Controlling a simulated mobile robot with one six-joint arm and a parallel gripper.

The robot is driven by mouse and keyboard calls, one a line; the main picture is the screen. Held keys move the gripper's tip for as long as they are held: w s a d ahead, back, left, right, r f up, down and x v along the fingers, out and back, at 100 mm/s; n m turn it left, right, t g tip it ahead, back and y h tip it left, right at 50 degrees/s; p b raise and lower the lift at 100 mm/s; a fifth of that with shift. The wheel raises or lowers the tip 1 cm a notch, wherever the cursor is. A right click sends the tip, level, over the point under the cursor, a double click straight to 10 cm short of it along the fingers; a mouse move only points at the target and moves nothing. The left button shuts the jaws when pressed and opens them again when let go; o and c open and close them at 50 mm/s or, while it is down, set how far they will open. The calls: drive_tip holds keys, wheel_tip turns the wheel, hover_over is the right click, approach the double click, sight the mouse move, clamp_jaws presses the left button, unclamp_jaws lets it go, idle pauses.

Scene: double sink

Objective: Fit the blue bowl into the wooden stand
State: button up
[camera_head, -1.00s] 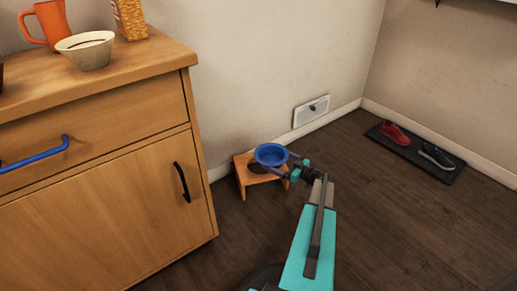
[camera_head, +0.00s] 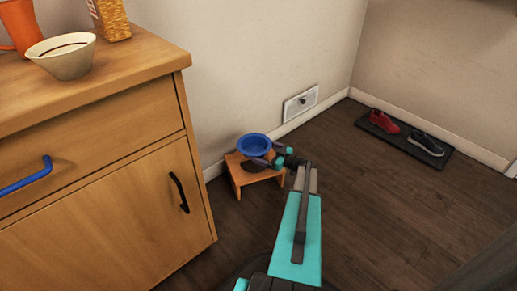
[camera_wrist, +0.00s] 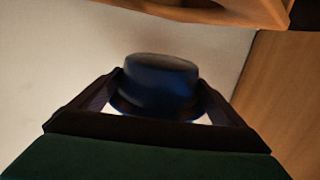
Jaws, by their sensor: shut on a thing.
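The blue bowl (camera_head: 254,144) is upright in the head view, held by its right side. It appears over the back part of the wooden stand (camera_head: 272,173), a low orange-brown stool with a dark round opening in its top that is partly visible in front of the bowl. The bowl looks raised above the opening; the exact gap cannot be told. My gripper (camera_head: 270,156) is shut on the bowl. In the wrist view the bowl (camera_wrist: 160,85), dark and shaded, sits between the two fingers of my gripper (camera_wrist: 158,105).
A wooden cabinet (camera_head: 110,205) stands left of the stand, with a cream bowl (camera_head: 62,56) and an orange mug (camera_head: 18,25) on top. The wall with a white vent (camera_head: 300,103) is behind the stand. Shoes lie on a dark mat (camera_head: 400,140) at the right. Floor between is clear.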

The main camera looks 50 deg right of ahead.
drive_tip(key=shift+w+a, duration=0.1)
drive_tip(key=shift+a, duration=0.05)
drive_tip(key=shift+r+p, duration=0.1)
drive_tip(key=shift+p, duration=0.65)
drive_tip(key=shift+f, duration=2.95)
drive_tip(key=shift+p, duration=1.4)
drive_tip(key=shift+f, duration=1.4)
idle(0.6)
drive_tip(key=o, duration=0.8)
